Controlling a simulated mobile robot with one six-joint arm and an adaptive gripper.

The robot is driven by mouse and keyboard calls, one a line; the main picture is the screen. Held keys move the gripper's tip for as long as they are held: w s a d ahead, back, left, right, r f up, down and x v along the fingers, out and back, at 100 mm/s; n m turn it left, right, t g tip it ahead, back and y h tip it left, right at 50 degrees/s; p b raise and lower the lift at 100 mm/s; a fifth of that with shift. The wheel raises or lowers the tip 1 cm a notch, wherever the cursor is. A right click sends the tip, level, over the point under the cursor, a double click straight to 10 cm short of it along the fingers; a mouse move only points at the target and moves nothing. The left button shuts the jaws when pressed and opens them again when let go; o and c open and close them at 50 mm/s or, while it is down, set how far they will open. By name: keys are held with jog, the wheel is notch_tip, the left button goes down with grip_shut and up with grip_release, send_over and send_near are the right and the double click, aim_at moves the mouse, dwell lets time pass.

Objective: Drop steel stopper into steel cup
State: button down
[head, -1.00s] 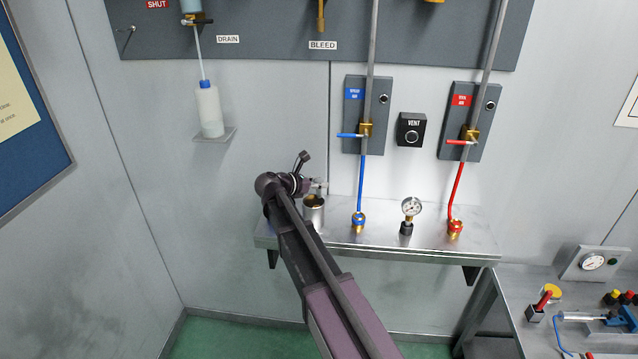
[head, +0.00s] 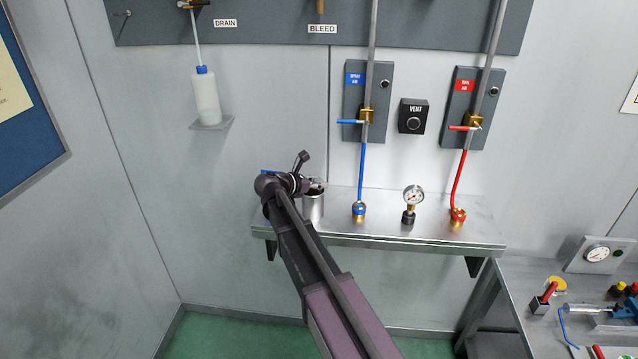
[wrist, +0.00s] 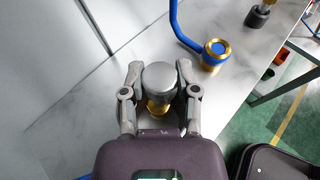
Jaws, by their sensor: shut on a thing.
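The steel cup (head: 313,208) stands upright at the left end of the steel shelf in the head view. My gripper (head: 316,184) is at the cup's rim there and partly hides its mouth. In the wrist view, my gripper (wrist: 160,75) has its two fingers closed on the sides of the rounded grey steel stopper (wrist: 158,79). A gold-coloured part shows just below the stopper; I cannot tell whether it belongs to the stopper or the cup. Whether the stopper's lower end is inside the cup is hidden.
The shelf (head: 385,229) also carries a blue pipe with a brass fitting (head: 359,210), a gauge (head: 413,197) and a red pipe's fitting (head: 458,215). A plastic bottle (head: 206,98) stands on a wall bracket. The shelf between cup and blue pipe is clear.

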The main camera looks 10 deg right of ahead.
jog(key=shift+c, duration=1.3)
grip_release()
